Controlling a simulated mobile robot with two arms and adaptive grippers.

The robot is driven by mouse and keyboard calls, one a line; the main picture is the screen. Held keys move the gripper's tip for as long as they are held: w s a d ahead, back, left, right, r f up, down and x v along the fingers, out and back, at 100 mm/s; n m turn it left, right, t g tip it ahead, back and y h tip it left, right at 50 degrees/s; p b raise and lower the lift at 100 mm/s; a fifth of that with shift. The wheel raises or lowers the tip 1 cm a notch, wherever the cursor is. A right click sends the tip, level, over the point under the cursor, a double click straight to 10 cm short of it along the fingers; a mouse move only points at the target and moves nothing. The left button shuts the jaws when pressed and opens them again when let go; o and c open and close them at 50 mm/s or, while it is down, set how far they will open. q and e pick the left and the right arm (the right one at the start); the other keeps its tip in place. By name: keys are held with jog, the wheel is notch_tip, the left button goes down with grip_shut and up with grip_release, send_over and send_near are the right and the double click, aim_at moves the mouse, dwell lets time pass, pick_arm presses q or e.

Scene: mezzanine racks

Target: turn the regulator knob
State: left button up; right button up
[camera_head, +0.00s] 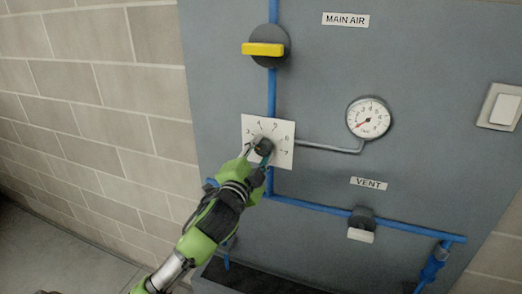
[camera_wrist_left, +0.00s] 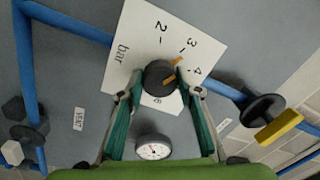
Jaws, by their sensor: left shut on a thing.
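The regulator knob (camera_head: 264,146) is a small dark round knob on a white square dial plate (camera_head: 284,130) with printed numbers, fixed to the grey panel. My left gripper (camera_head: 259,155) reaches it from the lower left and is shut on the knob. In the left wrist view the knob (camera_wrist_left: 159,76) sits between the two green-padded fingertips (camera_wrist_left: 158,84), with an orange pointer mark toward the numbers 3 and 4. A round gauge (camera_head: 369,118) is to the right of the knob, its red needle pointing to the lower left. My right gripper is not in view.
A yellow-handled valve (camera_head: 264,49) is above the knob on the blue pipe, below and left of the MAIN AIR label (camera_head: 346,19). A vent valve (camera_head: 361,224) sits lower right below the VENT label (camera_head: 368,183). A white switch (camera_head: 501,107) is at the right. A block wall (camera_head: 90,90) is left.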

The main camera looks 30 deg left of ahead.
pick_arm(q)
jog(key=shift+n, duration=0.7)
jog(key=o, duration=1.1)
jog(key=shift+s, duration=0.1)
jog(key=v, duration=0.7)
jog(key=shift+s, duration=0.1)
